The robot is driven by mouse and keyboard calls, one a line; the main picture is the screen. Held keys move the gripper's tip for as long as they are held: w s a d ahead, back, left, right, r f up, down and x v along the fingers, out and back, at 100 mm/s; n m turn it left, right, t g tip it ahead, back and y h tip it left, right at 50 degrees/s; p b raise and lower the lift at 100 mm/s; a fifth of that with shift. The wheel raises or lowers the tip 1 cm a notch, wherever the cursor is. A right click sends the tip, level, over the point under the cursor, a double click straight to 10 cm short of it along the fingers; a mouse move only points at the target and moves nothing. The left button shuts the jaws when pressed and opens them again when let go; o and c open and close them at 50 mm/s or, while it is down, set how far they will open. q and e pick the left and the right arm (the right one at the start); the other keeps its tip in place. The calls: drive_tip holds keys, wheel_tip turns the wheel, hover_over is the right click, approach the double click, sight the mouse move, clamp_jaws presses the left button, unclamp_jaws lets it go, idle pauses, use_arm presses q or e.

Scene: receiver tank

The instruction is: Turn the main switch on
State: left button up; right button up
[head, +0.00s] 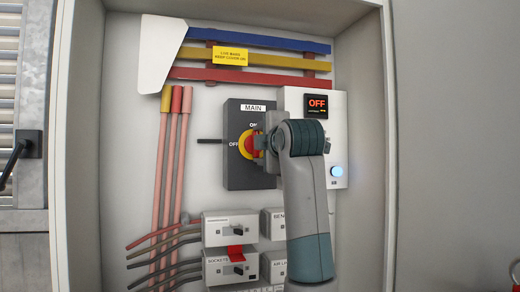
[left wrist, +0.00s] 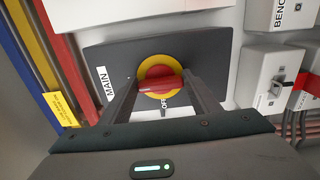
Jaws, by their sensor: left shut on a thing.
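The main switch (head: 233,172) is a dark grey box labelled MAIN with a red rotary handle on a yellow ring. ON is marked above the ring and OFF at its left. My left gripper (head: 262,146) is at the handle, partly covering it. In the left wrist view the red handle (left wrist: 160,84) sits between the two fingers (left wrist: 163,90), shut on it. The handle looks roughly upright on the panel, toward the ON mark. A display (head: 316,105) right of the switch reads OFF. My right gripper is not in view.
Blue, yellow and red busbars (head: 262,62) cross the top behind a yellow warning label (head: 230,56). Small breaker boxes (head: 230,228) sit below, one with a red tab (head: 235,252). A lit blue button (head: 337,171) is at right. Cabinet walls (head: 377,150) enclose the panel.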

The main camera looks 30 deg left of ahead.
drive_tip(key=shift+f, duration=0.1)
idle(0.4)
use_arm(q)
drive_tip(key=o, duration=1)
drive_tip(key=shift+o, duration=0.2)
drive_tip(key=shift+d, duration=0.1)
use_arm(e)
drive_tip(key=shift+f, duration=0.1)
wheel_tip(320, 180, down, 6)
drive_tip(key=b, duration=0.7)
use_arm(q)
drive_tip(key=v, duration=1.7)
drive_tip(key=shift+d, duration=0.2)
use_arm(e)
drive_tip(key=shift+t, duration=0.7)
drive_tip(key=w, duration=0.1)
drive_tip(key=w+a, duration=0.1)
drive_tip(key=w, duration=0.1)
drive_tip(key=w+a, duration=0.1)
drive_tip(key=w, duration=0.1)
